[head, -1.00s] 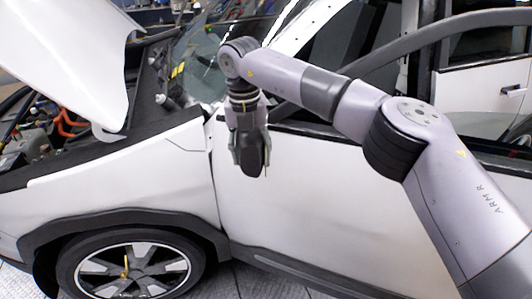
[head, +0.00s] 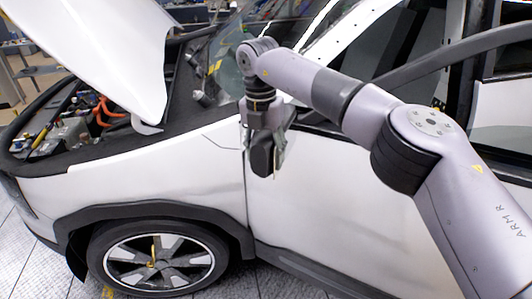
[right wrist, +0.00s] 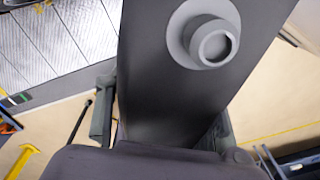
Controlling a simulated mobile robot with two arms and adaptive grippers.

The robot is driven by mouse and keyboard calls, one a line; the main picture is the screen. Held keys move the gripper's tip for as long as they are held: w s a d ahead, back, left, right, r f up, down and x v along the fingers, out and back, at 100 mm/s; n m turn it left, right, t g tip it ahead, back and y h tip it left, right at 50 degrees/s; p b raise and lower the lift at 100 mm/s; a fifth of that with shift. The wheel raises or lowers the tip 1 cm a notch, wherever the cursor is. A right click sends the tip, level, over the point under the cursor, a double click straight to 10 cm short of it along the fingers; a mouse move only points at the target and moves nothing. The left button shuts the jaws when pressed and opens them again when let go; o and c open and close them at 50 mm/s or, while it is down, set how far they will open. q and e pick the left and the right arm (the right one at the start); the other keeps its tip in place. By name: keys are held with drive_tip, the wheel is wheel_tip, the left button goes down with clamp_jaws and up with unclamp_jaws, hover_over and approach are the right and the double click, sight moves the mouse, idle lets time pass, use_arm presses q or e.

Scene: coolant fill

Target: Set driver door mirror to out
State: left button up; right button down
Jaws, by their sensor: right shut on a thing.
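The driver door mirror (head: 262,160) shows as a small dark housing at the front edge of the white driver door (head: 330,200). My right gripper (head: 265,148) reaches down from above and is shut on the mirror, one finger on each side. In the right wrist view, a dark grey slab (right wrist: 165,95), apparently the mirror housing, lies between the two fingers. A pale round knob (right wrist: 210,42) sits on or in front of it; I cannot tell which. The mirror's exact fold angle is hard to judge. My left gripper is out of view.
The white hood (head: 95,55) stands raised over the open engine bay (head: 95,125) at left. The front wheel (head: 155,262) and fender are below. The windshield and door frame are close behind my right arm. Tiled floor shows at lower left.

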sight(262, 133)
drive_tip(key=c, duration=1.2)
unclamp_jaws()
drive_tip(key=shift+w+a+r, duration=0.1)
drive_tip(key=shift+r, duration=0.1)
drive_tip(key=o, duration=0.5)
drive_tip(key=shift+a+f, duration=0.15)
wheel_tip(262, 133, up, 8)
drive_tip(key=shift+w+a+f, duration=0.1)
drive_tip(key=shift+f, duration=0.15)
drive_tip(key=shift+f, duration=0.1)
